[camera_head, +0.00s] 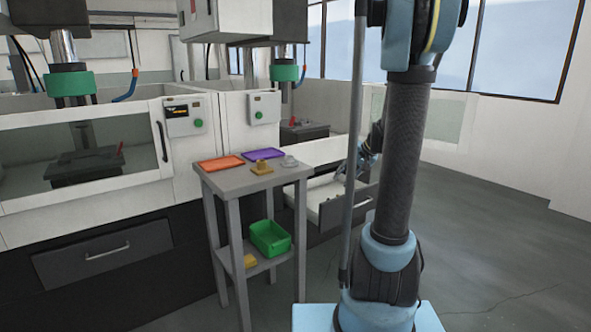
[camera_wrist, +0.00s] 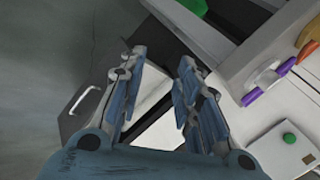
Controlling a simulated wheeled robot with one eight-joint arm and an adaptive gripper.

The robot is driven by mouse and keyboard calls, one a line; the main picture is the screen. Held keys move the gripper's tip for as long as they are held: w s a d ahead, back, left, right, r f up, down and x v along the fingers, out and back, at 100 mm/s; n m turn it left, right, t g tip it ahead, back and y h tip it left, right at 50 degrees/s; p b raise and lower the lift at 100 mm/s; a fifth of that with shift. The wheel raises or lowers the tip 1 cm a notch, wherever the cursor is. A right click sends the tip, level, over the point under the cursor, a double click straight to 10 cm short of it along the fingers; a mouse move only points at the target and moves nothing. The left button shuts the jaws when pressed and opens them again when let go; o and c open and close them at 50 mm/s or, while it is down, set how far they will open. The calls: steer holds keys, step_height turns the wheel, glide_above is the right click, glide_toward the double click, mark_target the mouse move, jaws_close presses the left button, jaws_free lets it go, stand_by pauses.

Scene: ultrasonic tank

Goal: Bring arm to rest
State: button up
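My arm (camera_head: 405,150) rises at the right in the head view, and its lower links show partly behind it. My gripper (camera_wrist: 163,65) is open in the wrist view, its two blue-grey fingers apart with nothing between them. In the head view my gripper (camera_head: 341,172) is small and partly hidden, above the pulled-out drawer (camera_head: 331,213). The drawer's dark front with its pale handle (camera_wrist: 82,101) lies left of the fingers in the wrist view.
A grey side table (camera_head: 228,180) holds an orange tray (camera_head: 221,163), a purple tray (camera_head: 263,154), a yellow part (camera_head: 261,167) and a grey part (camera_head: 290,161). A green bin (camera_head: 270,238) stands on its lower shelf. White machines (camera_head: 85,165) line the left. Floor at right is clear.

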steer(key=s+a+n+g+h, duration=0.2)
steer(key=s+a+h, duration=0.1)
steer(key=s, duration=1.5)
steer(key=s+d+f+n+h, duration=0.1)
steer(key=s+f, duration=0.2)
steer(key=s, duration=0.4)
steer(key=s+d+f+n+h, duration=0.1)
steer(key=s+d+f, duration=0.1)
steer(key=s, duration=0.5)
steer(key=shift+s+f+h, duration=0.3)
steer(key=shift+s+f, duration=0.1)
steer(key=shift+f, duration=0.5)
steer(key=shift+w+f, duration=0.2)
steer(key=shift+w, duration=0.25)
steer(key=shift+d, duration=0.1)
